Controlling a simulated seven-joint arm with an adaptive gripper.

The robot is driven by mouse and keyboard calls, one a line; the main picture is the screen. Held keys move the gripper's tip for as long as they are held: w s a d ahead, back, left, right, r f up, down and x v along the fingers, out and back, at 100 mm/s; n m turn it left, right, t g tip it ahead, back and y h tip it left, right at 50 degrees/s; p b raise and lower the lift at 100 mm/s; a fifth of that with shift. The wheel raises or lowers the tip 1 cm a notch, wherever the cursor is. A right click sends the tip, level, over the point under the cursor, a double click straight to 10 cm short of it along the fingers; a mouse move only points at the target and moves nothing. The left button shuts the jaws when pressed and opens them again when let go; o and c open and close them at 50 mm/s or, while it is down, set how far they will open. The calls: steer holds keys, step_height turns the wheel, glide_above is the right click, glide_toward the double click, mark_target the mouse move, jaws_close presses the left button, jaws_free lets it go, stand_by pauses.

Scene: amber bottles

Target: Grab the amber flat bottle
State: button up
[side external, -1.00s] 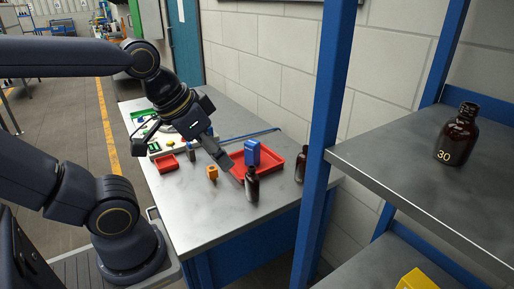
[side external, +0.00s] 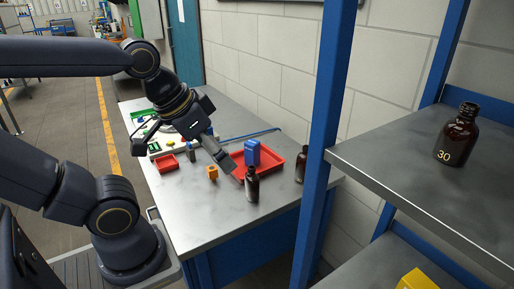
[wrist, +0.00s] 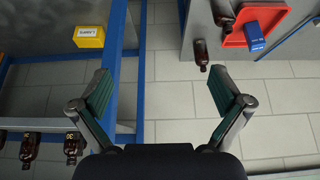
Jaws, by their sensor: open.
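Two dark amber bottles stand on the grey table in the side view: a nearer one (side external: 252,186) and one by the blue post (side external: 301,166). A third amber bottle (side external: 457,135), marked 30, stands upright on the grey shelf at right. I cannot tell for sure which is the flat one. The wrist view shows two bottles at top right (wrist: 200,52) (wrist: 222,14) and two at lower left (wrist: 72,147) (wrist: 30,150), appearing upside down. My gripper (wrist: 159,92) is open and empty; no bottle is between its fingers. In the side view my gripper (side external: 226,160) appears left of the nearer bottle.
A red tray (side external: 270,167) with a blue box (side external: 252,152) lies behind the nearer bottle. An orange object (side external: 212,173) and small red bin (side external: 166,163) are left of it. The blue shelf post (side external: 323,110) stands between table and shelf. A yellow bin (side external: 417,280) is lower right.

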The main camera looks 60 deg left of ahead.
step_height(320, 180, up, 4)
steer(key=w+m, duration=0.2)
steer(key=g, duration=0.6)
glide_above(252, 177)
steer(key=a, duration=0.1)
step_height(252, 177, down, 16)
steer(key=f, duration=0.9)
steer(key=shift+w+f, duration=0.35)
steer(key=shift+f, duration=0.05)
steer(key=shift+a+f, duration=0.1)
steer(key=shift+f, duration=2.85)
steer(key=c, duration=1.3)
